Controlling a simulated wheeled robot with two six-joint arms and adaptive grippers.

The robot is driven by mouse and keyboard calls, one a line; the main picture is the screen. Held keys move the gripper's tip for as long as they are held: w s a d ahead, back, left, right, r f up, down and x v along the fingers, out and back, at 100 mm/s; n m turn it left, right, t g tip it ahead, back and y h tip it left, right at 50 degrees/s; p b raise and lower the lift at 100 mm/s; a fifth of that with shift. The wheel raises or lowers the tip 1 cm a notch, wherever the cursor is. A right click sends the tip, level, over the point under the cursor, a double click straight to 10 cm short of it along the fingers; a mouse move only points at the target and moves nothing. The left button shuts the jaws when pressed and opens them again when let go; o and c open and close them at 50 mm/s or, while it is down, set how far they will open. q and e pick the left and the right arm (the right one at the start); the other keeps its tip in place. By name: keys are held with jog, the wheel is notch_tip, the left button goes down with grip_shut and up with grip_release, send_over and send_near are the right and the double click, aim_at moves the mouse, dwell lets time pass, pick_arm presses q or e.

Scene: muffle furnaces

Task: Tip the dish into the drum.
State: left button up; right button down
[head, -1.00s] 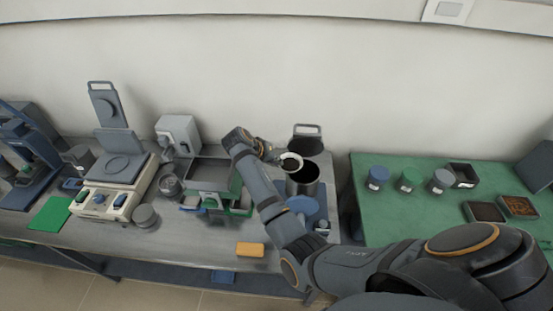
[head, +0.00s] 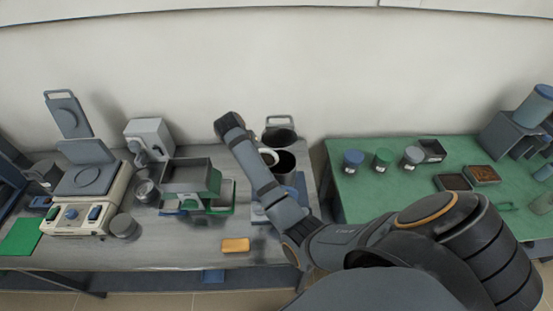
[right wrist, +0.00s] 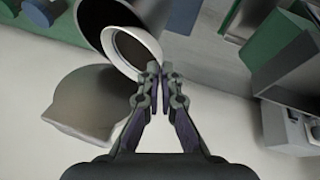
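The dish (right wrist: 132,48) is a round, pale-rimmed cup with a grey-brown inside. In the right wrist view it is tilted, its mouth against or over the dark drum (right wrist: 122,14). In the head view the dish (head: 269,157) shows as a pale curve at the left of the drum's mouth, partly behind my right arm. The drum (head: 285,163) is a dark open cylinder near the bench's right end. My right gripper (right wrist: 159,70) is closed at the dish's rim, its fingertips close together. In the head view it is hidden by the arm. My left gripper is not in view.
A dark bin with a handle (head: 279,136) stands behind the drum. A grey tray on a green stand (head: 190,176) is to the left. A yellow block (head: 235,245) lies at the front edge. A green table (head: 400,195) with several jars is at the right.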

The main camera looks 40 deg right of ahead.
jog(key=shift+s+d+r+t+y, duration=0.1)
jog(key=shift+d+r+t+y, duration=0.3)
jog(key=shift+y, duration=0.4)
jog(key=shift+d+r+y, duration=0.2)
jog(key=shift+r+y, duration=0.1)
jog(key=shift+y, duration=0.2)
jog(key=shift+s+d+r+y, duration=0.1)
jog(key=shift+d+y, duration=0.15)
jog(key=shift+y, duration=0.05)
jog(key=shift+m, duration=0.3)
jog(key=shift+d+r+y, duration=0.2)
jog(key=shift+r+y, duration=0.05)
jog(key=shift+y, duration=0.35)
jog(key=shift+s+d, duration=0.1)
jog(key=shift+d, duration=0.15)
jog(key=shift+r+t+y, duration=0.15)
jog(key=shift+t+y, duration=0.15)
